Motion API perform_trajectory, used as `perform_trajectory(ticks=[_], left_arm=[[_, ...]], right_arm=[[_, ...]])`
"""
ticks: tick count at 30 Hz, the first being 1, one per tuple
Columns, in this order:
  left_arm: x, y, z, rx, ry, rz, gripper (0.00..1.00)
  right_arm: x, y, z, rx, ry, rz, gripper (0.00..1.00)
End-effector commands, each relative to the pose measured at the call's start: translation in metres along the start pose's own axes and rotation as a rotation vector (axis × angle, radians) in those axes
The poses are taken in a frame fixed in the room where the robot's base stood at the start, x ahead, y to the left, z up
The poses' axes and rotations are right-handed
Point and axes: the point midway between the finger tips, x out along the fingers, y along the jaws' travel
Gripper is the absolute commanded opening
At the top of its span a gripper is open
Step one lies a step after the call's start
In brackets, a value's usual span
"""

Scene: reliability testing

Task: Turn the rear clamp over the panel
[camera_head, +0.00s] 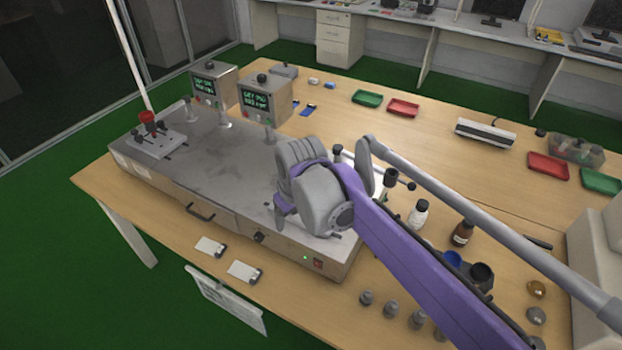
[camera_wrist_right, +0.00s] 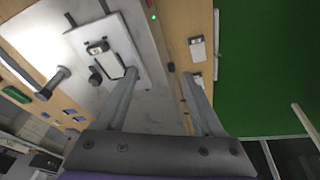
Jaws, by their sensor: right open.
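In the right wrist view a pale plate (camera_wrist_right: 130,55) lies on the grey machine top, with a small light rectangular panel (camera_wrist_right: 110,65) on it. A small dark-and-light piece (camera_wrist_right: 97,47) sits at one end of the panel, and a dark knob (camera_wrist_right: 95,79) is beside it. I cannot tell which piece is the rear clamp. My right gripper (camera_wrist_right: 158,75) is open, with nothing between its fingers. In the head view my right gripper (camera_head: 281,207) is over the right part of the machine (camera_head: 240,190), and my wrist hides the plate there. My left gripper is not in view.
A fixture with a red knob (camera_head: 149,118) stands on the machine's left end. Two display boxes (camera_head: 265,98) stand behind. Bottles (camera_head: 418,214) and small weights (camera_head: 390,308) are right of the machine. The table's back middle is mostly clear.

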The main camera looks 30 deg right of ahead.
Motion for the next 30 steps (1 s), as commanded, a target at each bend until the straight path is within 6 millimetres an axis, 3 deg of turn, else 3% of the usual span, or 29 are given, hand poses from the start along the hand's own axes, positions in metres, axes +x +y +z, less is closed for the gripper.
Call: perform_trajectory(ticks=[1,6,12,19,26,30], left_arm=[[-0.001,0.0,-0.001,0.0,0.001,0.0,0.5],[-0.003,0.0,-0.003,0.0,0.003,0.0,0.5],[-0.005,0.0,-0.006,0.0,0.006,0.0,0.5],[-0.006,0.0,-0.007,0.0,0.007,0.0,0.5],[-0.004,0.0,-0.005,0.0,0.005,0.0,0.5],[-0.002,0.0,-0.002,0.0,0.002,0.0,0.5]], right_arm=[[-0.002,0.017,-0.022,-0.01,-0.026,0.0,0.69],[0.0,0.067,-0.076,-0.063,-0.115,-0.018,0.69],[0.016,0.126,-0.117,-0.121,-0.205,-0.057,0.69],[0.032,0.163,-0.131,-0.159,-0.259,-0.093,0.69],[0.048,0.167,-0.129,-0.166,-0.268,-0.1,0.69],[0.072,0.164,-0.122,-0.166,-0.267,-0.099,0.69]])
